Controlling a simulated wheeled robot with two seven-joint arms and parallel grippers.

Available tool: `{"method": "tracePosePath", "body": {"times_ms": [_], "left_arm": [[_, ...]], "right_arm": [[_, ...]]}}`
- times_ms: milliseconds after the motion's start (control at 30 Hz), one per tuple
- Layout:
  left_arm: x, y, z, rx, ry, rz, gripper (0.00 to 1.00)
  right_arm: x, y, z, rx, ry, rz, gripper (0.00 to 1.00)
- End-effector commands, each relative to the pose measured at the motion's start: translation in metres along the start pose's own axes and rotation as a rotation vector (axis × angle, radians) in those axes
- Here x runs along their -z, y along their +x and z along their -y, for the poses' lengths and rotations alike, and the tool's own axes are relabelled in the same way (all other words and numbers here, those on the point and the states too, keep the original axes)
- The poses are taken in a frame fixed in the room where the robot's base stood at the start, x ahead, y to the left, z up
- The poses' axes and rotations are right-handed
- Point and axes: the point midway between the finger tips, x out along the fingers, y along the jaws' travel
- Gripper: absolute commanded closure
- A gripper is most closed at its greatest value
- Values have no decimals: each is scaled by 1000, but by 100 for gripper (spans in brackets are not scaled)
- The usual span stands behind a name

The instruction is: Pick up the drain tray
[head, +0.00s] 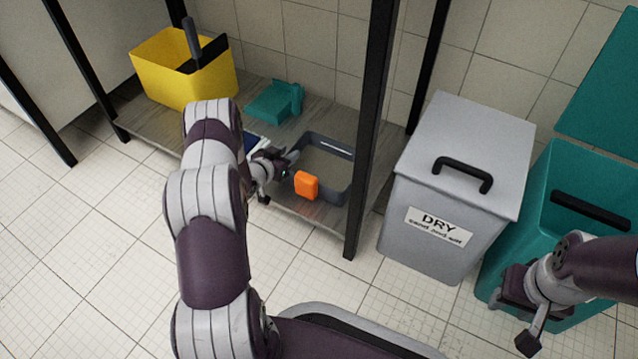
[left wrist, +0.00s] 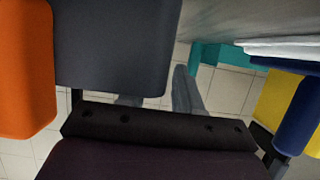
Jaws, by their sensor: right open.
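The drain tray (head: 348,182) appears to be the dark grey open bin with an orange block-like handle (head: 306,185) on its front. It rests on the low wooden shelf. My left gripper (head: 278,177) is at the tray's left side with its fingers spread. In the left wrist view the dark grey tray wall (left wrist: 115,45) and the orange handle (left wrist: 22,70) are very close. The wall hides part of one finger, so I cannot tell whether they touch. My right gripper (head: 513,322) is open and empty in front of the teal bin, far from the tray.
A yellow bucket (head: 165,82) and a teal item (head: 270,102) stand on the shelf (head: 255,90). A blue and white item is partly hidden behind my left arm. A black rack post (head: 372,120) rises right of the tray. A grey DRY bin (head: 430,235) and an open teal bin (head: 590,185) stand right.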

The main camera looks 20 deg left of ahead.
Motion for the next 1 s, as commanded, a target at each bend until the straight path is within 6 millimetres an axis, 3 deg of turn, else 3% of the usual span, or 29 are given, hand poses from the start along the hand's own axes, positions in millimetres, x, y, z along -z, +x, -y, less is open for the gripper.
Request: {"method": "tracePosePath", "body": {"times_ms": [33, 300, 333, 400, 433, 800, 1000], "left_arm": [[-5, 9, -1, -2, 2, -1, 66], [1, 13, 0, 0, 0, 2, 66], [1, 13, 0, 0, 0, 2, 72], [1, 13, 0, 0, 0, 2, 95], [1, 13, 0, 0, 0, 2, 100], [3, 12, 0, 0, 1, -1, 100], [16, 7, 0, 0, 1, -1, 100]], "right_arm": [[-1, 11, 0, 0, 0, 0, 57], [-1, 9, 0, 0, 0, -1, 57], [-1, 9, 0, 0, 0, -1, 57], [-1, 9, 0, 0, 0, -1, 57], [-1, 9, 0, 0, 0, -1, 57], [-1, 8, 0, 0, 0, -1, 57], [1, -4, 0, 0, 0, -1, 57]]}}
